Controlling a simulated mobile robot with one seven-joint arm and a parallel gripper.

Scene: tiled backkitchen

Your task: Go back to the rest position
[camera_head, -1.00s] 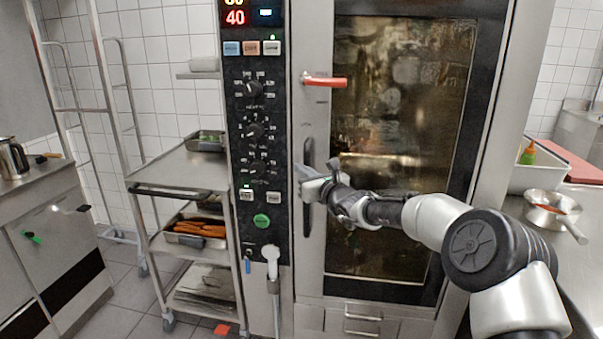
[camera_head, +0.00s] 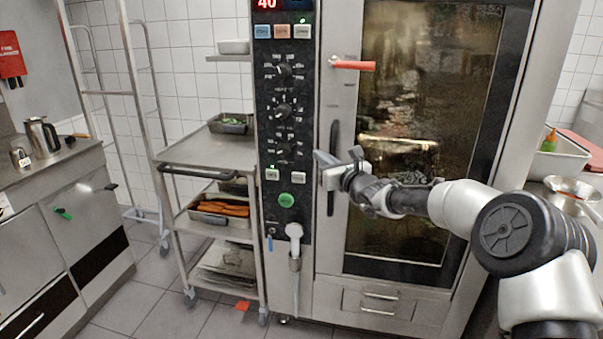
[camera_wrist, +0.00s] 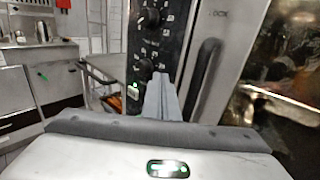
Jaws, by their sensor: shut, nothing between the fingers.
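My gripper (camera_head: 322,160) is in front of the large oven, beside its dark vertical door handle (camera_head: 333,150). The fingers are shut and empty, and they point left toward the control panel. In the wrist view the closed fingers (camera_wrist: 161,98) stand up in the middle, left of the door handle (camera_wrist: 203,75). The oven door (camera_head: 418,130) is shut, with a dark glass pane. My arm reaches in from the lower right across the door.
A steel trolley (camera_head: 210,152) stands left of the oven and holds a tray of orange food (camera_head: 220,208). A counter with a kettle (camera_head: 42,137) is at the far left. A counter with a pan (camera_head: 575,192) is at the right. The floor in front of the trolley is mostly clear.

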